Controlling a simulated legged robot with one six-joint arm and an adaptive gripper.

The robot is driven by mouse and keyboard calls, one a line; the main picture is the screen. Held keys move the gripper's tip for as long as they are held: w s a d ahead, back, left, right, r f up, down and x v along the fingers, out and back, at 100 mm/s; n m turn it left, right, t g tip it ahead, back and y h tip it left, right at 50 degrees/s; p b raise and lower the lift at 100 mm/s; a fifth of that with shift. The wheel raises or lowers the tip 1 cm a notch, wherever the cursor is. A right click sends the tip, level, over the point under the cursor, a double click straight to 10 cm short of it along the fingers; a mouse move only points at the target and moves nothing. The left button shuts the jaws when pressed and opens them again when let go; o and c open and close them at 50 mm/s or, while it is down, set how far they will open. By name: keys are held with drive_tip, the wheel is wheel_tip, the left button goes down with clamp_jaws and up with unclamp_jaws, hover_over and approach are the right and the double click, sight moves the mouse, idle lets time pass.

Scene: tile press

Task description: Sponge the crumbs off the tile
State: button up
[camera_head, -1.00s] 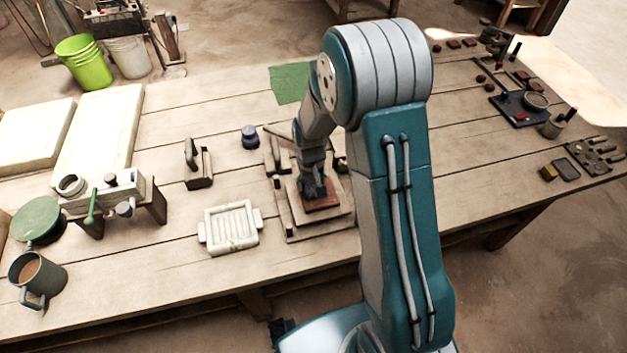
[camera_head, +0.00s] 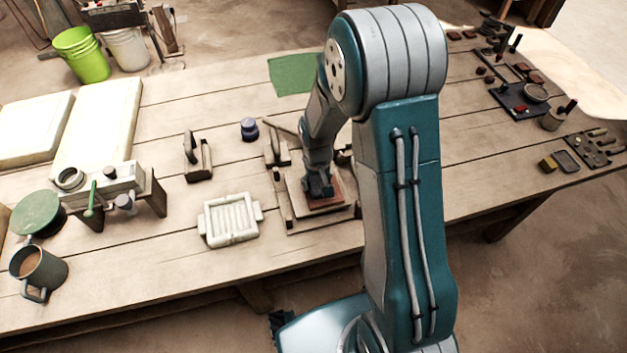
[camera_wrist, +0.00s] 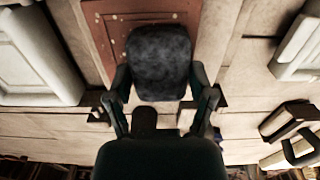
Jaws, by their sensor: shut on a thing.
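The reddish-brown tile (camera_wrist: 103,40) lies under my gripper, on a wooden press base (camera_head: 290,222). Its top and left parts show in the wrist view, with small pale crumbs (camera_wrist: 113,17) on its left side. In the head view a strip of the tile (camera_head: 340,190) shows beside my gripper (camera_head: 319,190). My gripper (camera_wrist: 160,92) is shut on a dark grey sponge (camera_wrist: 158,60), which covers the middle of the tile in the wrist view. I cannot tell whether the sponge touches the tile.
A pale ribbed tray (camera_head: 230,220) lies left of the press base. A wooden-handled block (camera_head: 197,160) and a dark blue knob-like object (camera_head: 249,129) stand behind it. A green mat (camera_head: 291,74) lies farther back.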

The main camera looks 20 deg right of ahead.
drive_tip(key=shift+w+d, duration=0.25)
drive_tip(key=shift+d, duration=0.65)
drive_tip(key=shift+w+a, duration=0.15)
drive_tip(key=shift+w, duration=1.05)
drive_tip(key=shift+s+a, duration=0.6)
drive_tip(key=shift+s, duration=0.15)
drive_tip(key=shift+r, duration=4)
drive_tip(key=f, duration=0.5)
drive_tip(key=shift+s+d+f, duration=0.2)
drive_tip(key=shift+d+f, duration=0.15)
drive_tip(key=shift+d, duration=0.05)
